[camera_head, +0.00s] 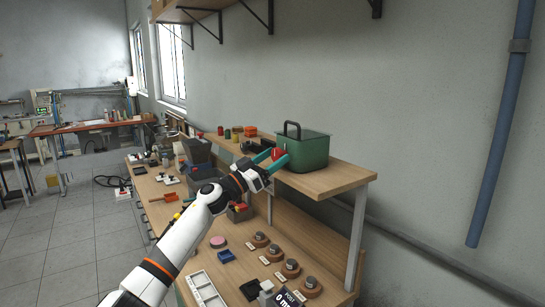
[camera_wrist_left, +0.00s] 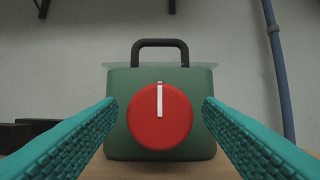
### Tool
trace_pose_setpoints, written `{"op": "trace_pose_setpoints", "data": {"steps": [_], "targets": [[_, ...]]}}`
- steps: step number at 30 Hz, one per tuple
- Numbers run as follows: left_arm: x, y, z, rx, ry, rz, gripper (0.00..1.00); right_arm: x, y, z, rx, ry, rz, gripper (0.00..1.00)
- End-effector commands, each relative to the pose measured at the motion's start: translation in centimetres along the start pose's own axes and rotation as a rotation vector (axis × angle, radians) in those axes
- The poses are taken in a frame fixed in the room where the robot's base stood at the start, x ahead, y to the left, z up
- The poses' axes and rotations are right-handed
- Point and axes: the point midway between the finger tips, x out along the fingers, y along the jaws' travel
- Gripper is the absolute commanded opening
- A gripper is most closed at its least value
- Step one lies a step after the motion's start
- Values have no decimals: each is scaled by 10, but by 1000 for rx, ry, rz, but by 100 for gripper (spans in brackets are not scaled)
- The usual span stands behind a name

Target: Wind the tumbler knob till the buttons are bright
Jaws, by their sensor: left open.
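The tumbler is a green box (camera_head: 311,149) with a dark handle, standing on the wooden shelf above the bench. Its round red knob (camera_wrist_left: 160,117) faces my left wrist camera, with a white mark pointing straight up. My left gripper (camera_wrist_left: 160,125) is open, its teal fingers on either side of the knob with a gap to each side. In the head view the left gripper (camera_head: 273,160) is at the box's front left, by the red knob (camera_head: 276,154). I see no buttons on the box. My right gripper is not in view.
The shelf (camera_head: 335,180) has clear room right of the box; small coloured cans (camera_head: 237,132) and an orange item (camera_head: 250,131) stand to its left. Below, the bench holds several round wooden-based pieces (camera_head: 290,268), a white tray (camera_head: 205,290) and bins.

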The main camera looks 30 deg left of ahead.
Motion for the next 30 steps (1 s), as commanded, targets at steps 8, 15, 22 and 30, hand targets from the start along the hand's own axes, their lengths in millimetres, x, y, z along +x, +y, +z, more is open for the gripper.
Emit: {"op": "trace_pose_setpoints", "data": {"steps": [8,15,22,30], "targets": [[0,0,-1,0,1,0,54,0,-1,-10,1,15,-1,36],[0,0,-1,0,1,1,17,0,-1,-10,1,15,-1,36],[0,1,-1,17,1,-6,17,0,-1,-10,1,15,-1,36],[0,2,-1,136,1,-53,17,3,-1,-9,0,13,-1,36]]}}
